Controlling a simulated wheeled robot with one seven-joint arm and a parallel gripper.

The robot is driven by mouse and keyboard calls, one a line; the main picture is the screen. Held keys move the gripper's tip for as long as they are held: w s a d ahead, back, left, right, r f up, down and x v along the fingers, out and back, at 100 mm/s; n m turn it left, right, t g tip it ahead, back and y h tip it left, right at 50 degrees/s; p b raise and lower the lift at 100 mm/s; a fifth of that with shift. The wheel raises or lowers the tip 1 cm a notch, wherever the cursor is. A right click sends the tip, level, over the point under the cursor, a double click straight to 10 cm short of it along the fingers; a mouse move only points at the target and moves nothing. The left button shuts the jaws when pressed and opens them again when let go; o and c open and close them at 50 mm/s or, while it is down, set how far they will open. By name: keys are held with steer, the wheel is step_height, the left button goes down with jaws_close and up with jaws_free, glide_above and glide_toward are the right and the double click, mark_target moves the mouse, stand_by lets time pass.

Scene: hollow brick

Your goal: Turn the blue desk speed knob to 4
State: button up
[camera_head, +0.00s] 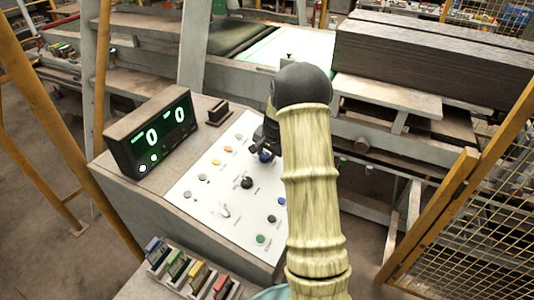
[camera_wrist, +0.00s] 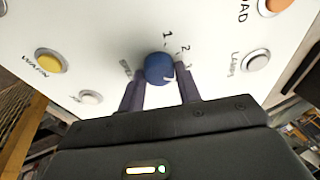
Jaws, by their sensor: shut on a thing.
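The blue speed knob (camera_wrist: 158,67) sits on the white desk panel, and a small part of it shows in the head view (camera_head: 265,156). My gripper (camera_wrist: 161,76) is shut on the knob, with one dark finger on each side. A white pointer mark on the knob faces the lower right in the wrist view, close to the right finger. The printed numbers 1 and 2 (camera_wrist: 186,48) show beside the knob, with a partly covered number below them. Any further numbers are hidden by the right finger and gripper body.
The white panel (camera_head: 190,197) has several buttons and a black knob (camera_head: 246,182). A yellow button (camera_wrist: 48,61) and a white button (camera_wrist: 255,61) flank the blue knob. A display (camera_head: 150,135) reading 0 and 0 stands at the left. Several coloured tags (camera_head: 177,264) stand in front.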

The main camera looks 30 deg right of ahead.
steer(key=m+p, duration=0.1)
steer(key=m, duration=0.4)
steer(key=shift+a+r+g+p, duration=0.1)
steer(key=shift+g+p, duration=0.25)
steer(key=shift+g, duration=0.05)
steer(key=shift+m, duration=0.3)
steer(key=o, duration=1)
steer(key=shift+c, duration=0.2)
steer(key=b+v, duration=0.4)
steer(key=v, duration=1.3)
steer(key=shift+a+r+b, duration=0.15)
steer(key=shift+a+b, duration=0.05)
steer(key=shift+b, duration=0.15)
steer(key=s+a+f+n+b, duration=0.1)
steer(key=s+a+f+n, duration=0.5)
steer(key=s, duration=0.5)
steer(key=s+a+f+n+b, duration=0.1)
steer(key=s+a+f+n, duration=0.5)
steer(key=s+a+n, duration=0.4)
steer(key=shift+s+a+f+n, duration=0.2)
steer(key=shift+s+a+n, duration=0.2)
steer(key=shift+s+a, duration=0.5)
